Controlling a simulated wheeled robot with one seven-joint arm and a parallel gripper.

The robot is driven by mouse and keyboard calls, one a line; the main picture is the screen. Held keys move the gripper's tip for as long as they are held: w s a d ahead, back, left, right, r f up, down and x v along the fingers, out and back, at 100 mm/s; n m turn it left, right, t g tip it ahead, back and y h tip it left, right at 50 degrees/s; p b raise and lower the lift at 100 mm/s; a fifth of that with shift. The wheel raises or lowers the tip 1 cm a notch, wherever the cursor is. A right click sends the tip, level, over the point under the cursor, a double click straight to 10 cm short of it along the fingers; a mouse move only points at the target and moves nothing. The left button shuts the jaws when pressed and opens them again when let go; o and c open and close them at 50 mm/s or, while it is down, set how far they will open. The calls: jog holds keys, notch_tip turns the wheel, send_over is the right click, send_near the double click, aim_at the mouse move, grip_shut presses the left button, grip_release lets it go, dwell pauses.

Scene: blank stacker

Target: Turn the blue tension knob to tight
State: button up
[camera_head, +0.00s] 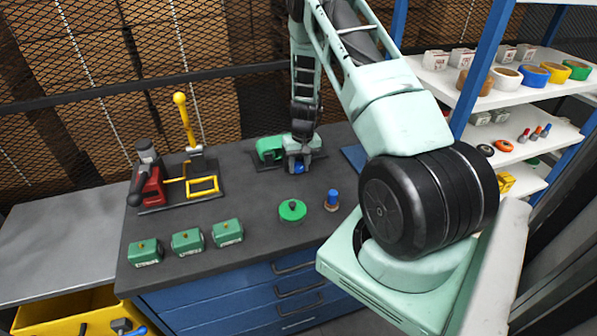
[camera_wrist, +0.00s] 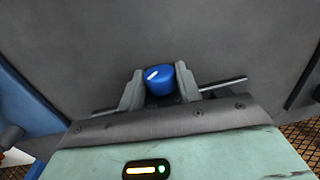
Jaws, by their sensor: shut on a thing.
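The blue tension knob (camera_wrist: 159,80) sits between the two fingers of my gripper (camera_wrist: 160,87) in the wrist view. A white line on its top slants from lower left to upper right. The fingers are closed on its left and right sides. In the head view the knob (camera_head: 299,169) shows as a small blue spot under my gripper (camera_head: 298,166), beside a green device (camera_head: 270,148) on the dark bench. Any tight or loose marking around the knob cannot be made out.
A green disc (camera_head: 292,210) and a blue-topped peg (camera_head: 332,199) stand in front of my gripper. Several green boxes (camera_head: 187,241) line the bench's front left. A red tool (camera_head: 150,187) and a yellow-handled fixture (camera_head: 187,125) stand at the left. Shelves (camera_head: 520,95) rise at the right.

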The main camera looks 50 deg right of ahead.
jog(key=shift+y+b, duration=0.3)
jog(key=shift+y, duration=0.1)
jog(key=o, duration=1)
jog(key=shift+r, duration=0.1)
notch_tip(320, 180, up, 17)
jog(key=s+d+b, duration=0.1)
jog(key=d+b, duration=0.1)
jog(key=b, duration=0.2)
jog(key=shift+s, duration=0.2)
jog(key=shift+d, duration=0.1)
